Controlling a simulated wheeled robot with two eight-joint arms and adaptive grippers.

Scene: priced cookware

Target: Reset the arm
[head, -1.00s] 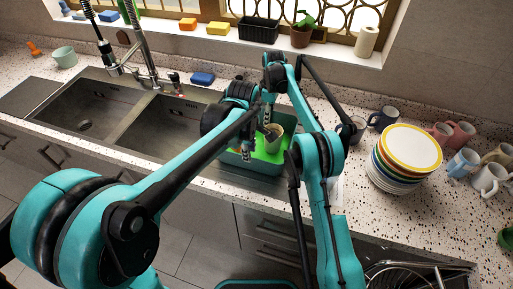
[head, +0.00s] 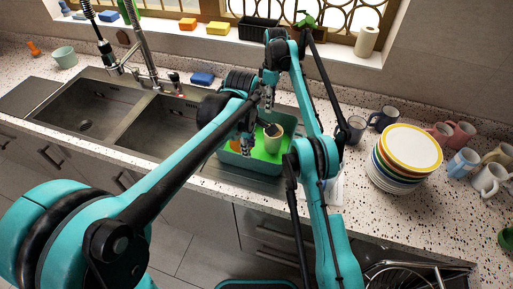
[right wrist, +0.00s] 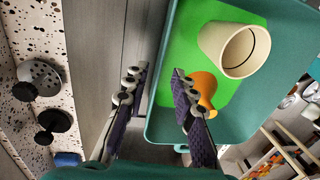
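My right gripper (head: 268,98) is above the back edge of a teal tub. In the right wrist view its two fingers (right wrist: 160,100) stand apart with nothing between them. My left gripper (head: 246,147) is lower, over the left part of the tub; its fingers are too small to read. The teal tub (head: 277,182) has a green bottom and stands on the counter beside the sink. A cream cup (head: 273,141) is in the tub, and it also shows in the right wrist view (right wrist: 226,42). An orange object (right wrist: 204,86) in the tub is partly hidden by a finger.
A stack of plates (head: 408,150) stands right of my right arm, with several mugs (head: 462,161) around it. The double sink (head: 90,105) and tall faucet (head: 146,55) are to the left. A windowsill with sponges (head: 217,28) and a dark planter (head: 258,28) is behind.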

